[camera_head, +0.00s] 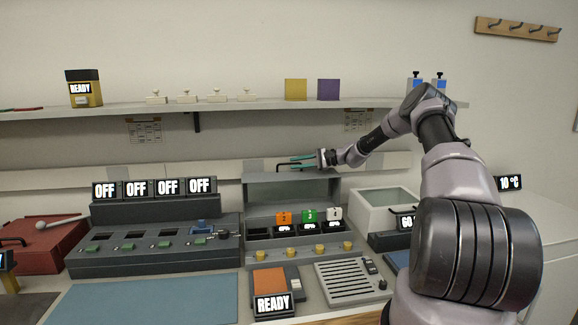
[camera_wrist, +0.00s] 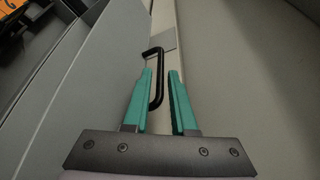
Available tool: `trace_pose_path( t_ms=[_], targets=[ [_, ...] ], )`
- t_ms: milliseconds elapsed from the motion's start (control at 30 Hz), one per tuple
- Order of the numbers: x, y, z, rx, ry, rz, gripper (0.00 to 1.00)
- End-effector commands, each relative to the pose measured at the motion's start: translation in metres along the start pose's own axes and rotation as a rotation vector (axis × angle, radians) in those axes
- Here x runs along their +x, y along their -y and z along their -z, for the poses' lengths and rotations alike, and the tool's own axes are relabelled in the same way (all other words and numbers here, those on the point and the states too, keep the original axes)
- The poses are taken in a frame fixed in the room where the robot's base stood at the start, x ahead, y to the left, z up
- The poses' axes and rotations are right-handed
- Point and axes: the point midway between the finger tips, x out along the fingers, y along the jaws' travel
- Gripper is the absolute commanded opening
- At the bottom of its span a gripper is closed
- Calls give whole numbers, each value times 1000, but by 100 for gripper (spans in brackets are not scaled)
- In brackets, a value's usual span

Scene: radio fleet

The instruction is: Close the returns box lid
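The grey box with numbered tags (camera_head: 262,233) stands in the middle of the bench; no returns label is readable on it. Its grey lid (camera_head: 290,188) is raised, standing up at the back. The lid also fills the left of the wrist view (camera_wrist: 85,85). A black handle (camera_wrist: 156,53) on the lid's edge shows in the wrist view. My gripper (camera_head: 288,163) is at the lid's top edge. In the wrist view its teal fingers (camera_wrist: 160,85) are apart, with the handle's bar between them, nearer the left finger. Contact is unclear.
Orange, green and white tags (camera_head: 308,215) stand in the box. A grey device with OFF displays (camera_head: 150,245) is at left, a white case (camera_head: 372,222) at right. A shelf (camera_head: 230,106) runs above. A READY unit (camera_head: 275,285) and slatted panel (camera_head: 345,282) stand in front.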

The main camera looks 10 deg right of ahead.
Motion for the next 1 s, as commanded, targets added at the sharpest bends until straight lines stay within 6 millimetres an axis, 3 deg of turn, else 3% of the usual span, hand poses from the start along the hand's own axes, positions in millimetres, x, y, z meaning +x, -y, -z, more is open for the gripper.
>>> trace_pose_path(
  t_ms=[200, 567, 667, 1000],
  targets=[
    [28, 0, 0, 1, 1, 0, 25],
    [34, 0, 0, 0, -1, 0, 25],
    [34, 0, 0, 0, 0, 0, 0],
    [33, 0, 0, 0, 0, 0, 0]
  ],
)
